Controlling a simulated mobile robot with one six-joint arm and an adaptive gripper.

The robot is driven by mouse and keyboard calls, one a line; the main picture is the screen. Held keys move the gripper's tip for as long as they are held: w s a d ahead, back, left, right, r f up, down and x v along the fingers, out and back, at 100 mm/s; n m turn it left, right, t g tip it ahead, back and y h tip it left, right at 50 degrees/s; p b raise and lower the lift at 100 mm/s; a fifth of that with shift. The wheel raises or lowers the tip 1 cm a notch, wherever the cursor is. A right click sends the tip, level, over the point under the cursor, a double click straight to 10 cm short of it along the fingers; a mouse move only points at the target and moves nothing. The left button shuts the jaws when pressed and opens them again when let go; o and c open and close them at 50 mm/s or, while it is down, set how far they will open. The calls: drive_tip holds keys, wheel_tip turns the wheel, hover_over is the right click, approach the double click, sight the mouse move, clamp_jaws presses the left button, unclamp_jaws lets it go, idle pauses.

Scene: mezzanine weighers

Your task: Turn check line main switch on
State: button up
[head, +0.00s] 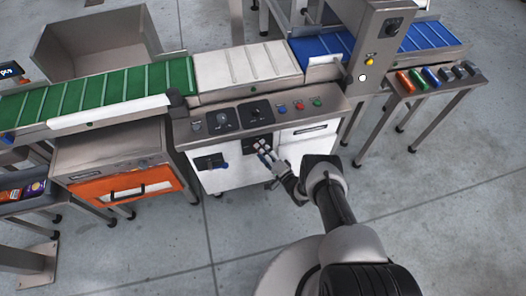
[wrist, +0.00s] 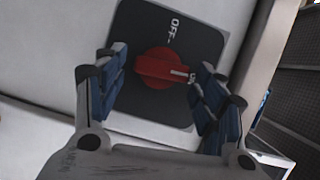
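The main switch is a red rotary knob (wrist: 160,69) on a dark square plate (wrist: 188,35) in the wrist view. The word OFF is on the plate above the knob. The knob's white mark points right, where a small label is mostly hidden by the right finger. My gripper (wrist: 162,62) is open, with a finger on either side of the knob. A gap shows on the left; contact on the right cannot be told. In the head view my gripper (head: 265,151) is at the front of the white cabinet (head: 222,180) and largely covers the switch.
A sloped panel (head: 290,122) with dials and coloured buttons sits above the cabinet. Green (head: 110,88) and blue (head: 345,42) conveyors run alongside. The floor in front is clear.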

idle(0.3)
drive_tip(key=v, duration=1.2)
